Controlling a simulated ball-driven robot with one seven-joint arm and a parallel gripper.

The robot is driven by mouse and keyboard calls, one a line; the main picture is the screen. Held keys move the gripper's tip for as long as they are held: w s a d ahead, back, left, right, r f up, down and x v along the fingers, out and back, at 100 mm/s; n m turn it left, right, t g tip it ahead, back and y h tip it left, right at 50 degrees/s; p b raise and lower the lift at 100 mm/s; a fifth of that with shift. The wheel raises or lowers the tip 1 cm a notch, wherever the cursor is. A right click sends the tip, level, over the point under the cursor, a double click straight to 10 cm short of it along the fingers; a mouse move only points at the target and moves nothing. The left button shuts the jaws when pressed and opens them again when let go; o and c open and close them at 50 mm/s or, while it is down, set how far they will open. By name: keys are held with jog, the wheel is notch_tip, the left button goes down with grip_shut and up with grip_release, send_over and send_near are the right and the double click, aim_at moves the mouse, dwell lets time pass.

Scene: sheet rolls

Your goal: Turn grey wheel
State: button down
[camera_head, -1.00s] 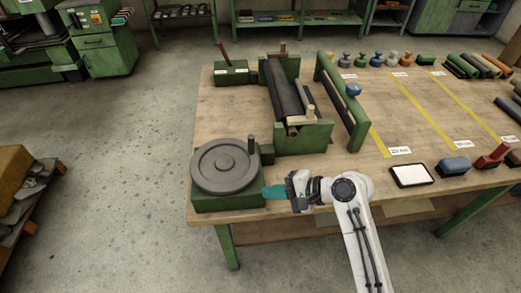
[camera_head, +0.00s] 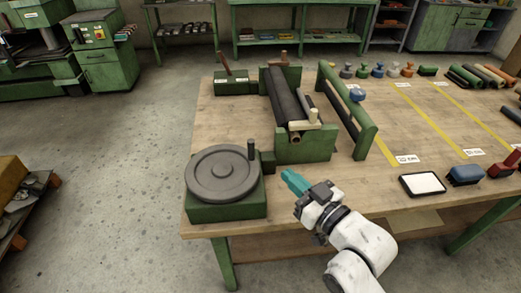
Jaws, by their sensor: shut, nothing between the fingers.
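The grey wheel (camera_head: 222,174) lies flat on a green base (camera_head: 226,212) at the table's front left corner. Its upright dark handle (camera_head: 251,150) stands at the far right of the rim. My gripper (camera_head: 288,176), with teal fingers, is shut and empty. It appears right of the wheel, apart from it, and points up and to the left. The handle is clear of the fingers.
Behind my gripper stands a green roller press (camera_head: 304,149) with dark rolls (camera_head: 283,103). A green frame (camera_head: 362,130) is to its right. A white pad in a black frame (camera_head: 422,184) lies at the front right. Bare tabletop (camera_head: 350,185) shows between.

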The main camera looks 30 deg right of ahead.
aim_at(253, 143)
jog(key=w, duration=0.4)
jog(key=w+p, duration=0.1)
jog(key=w, duration=0.3)
jog(key=w+p, duration=0.1)
jog(key=w, duration=0.3)
jog(key=shift+a, duration=0.3)
jog(key=shift+w+d+f+b, duration=0.25)
jog(key=shift+w+b, duration=0.3)
jog(key=shift+b, duration=0.3)
jog(key=shift+w+d+b, duration=0.4)
jog(key=shift+w+b, duration=0.4)
jog(key=shift+w, duration=0.05)
jog(key=shift+w+d+r, duration=0.1)
jog(key=shift+w+r, duration=0.1)
jog(key=shift+w, duration=0.35)
jog(key=shift+s, duration=0.1)
